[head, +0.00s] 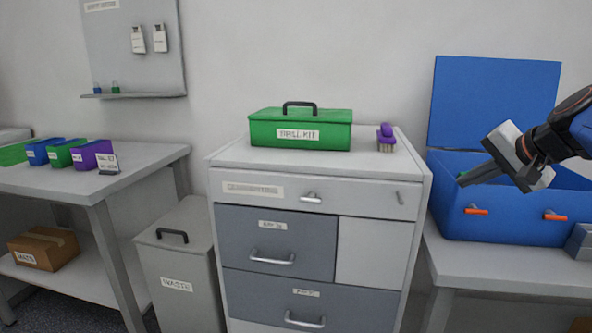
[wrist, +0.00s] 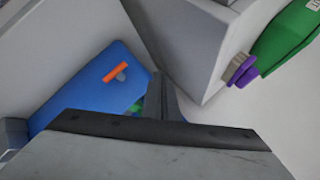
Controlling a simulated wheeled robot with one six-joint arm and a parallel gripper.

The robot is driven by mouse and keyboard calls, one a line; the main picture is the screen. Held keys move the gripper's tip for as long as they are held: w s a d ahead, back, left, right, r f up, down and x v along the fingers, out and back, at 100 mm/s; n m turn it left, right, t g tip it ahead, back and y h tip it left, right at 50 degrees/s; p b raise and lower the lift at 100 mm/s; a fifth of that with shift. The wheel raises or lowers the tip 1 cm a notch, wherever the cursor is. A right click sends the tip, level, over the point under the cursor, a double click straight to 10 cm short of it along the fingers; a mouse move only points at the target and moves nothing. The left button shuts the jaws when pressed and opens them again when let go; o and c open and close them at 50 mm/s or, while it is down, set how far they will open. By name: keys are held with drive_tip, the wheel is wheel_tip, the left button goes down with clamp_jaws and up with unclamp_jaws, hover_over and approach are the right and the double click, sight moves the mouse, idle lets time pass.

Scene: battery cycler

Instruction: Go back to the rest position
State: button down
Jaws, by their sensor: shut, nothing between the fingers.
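My gripper (head: 462,181) is at the right of the head view, at the end of my arm. Its fingers are shut with nothing between them and point left, in front of the open blue box (head: 487,195). In the wrist view the shut fingers (wrist: 160,92) show at the centre, beyond the gripper body. The blue box also shows in the wrist view (wrist: 85,95), with an orange latch. Something green inside it is partly hidden by my fingers.
A drawer cabinet (head: 318,180) stands left of my gripper, with a green drill kit (head: 290,134) and a purple brush (head: 386,134) on top. A waste bin (head: 178,270) and a table with coloured boxes (head: 92,154) are further left. The blue lid (head: 493,100) stands upright.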

drive_tip(key=s+a+f+n+g, duration=0.1)
drive_tip(key=s+a+f+n, duration=0.2)
drive_tip(key=s+f, duration=0.4)
drive_tip(key=s+a+f+n+g+h, duration=0.1)
drive_tip(key=s+a+f+n+g, duration=0.1)
drive_tip(key=s+f, duration=0.4)
drive_tip(key=s+a+f+n+g+h, duration=0.1)
drive_tip(key=s+a+f+n, duration=0.4)
drive_tip(key=f, duration=0.5)
drive_tip(key=s+a, duration=0.1)
drive_tip(key=s, duration=0.1)
drive_tip(key=shift+s+a+f+g, duration=0.25)
drive_tip(key=shift+s+f+g, duration=0.1)
drive_tip(key=shift+f+g, duration=0.05)
